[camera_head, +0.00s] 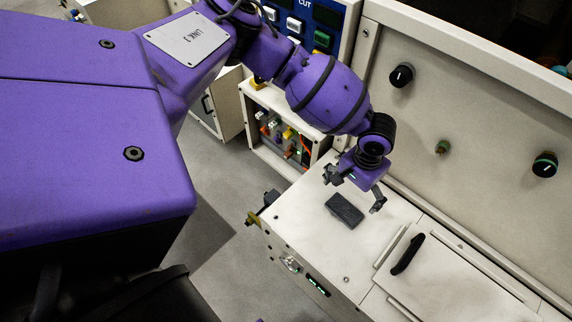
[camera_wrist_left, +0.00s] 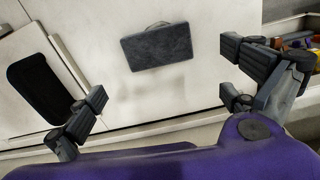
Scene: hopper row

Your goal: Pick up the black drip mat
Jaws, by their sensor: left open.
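The black drip mat (camera_head: 344,210) is a small dark grey rectangular slab lying flat on the white machine top. In the left wrist view the mat (camera_wrist_left: 157,47) lies beyond the gap between my fingers, with a thin curved loop at its far edge. My left gripper (camera_head: 355,188) is open and empty above the machine top, close to the mat. In the wrist view its fingertips (camera_wrist_left: 164,98) are spread wide on either side, and neither touches the mat. My right gripper is in neither view.
A lid with a black handle (camera_head: 408,254) is right of the mat; the handle also shows in the wrist view (camera_wrist_left: 38,88). A tall panel with black knobs (camera_head: 401,76) stands behind. An open box of coloured parts (camera_head: 284,135) is to the left. The top around the mat is clear.

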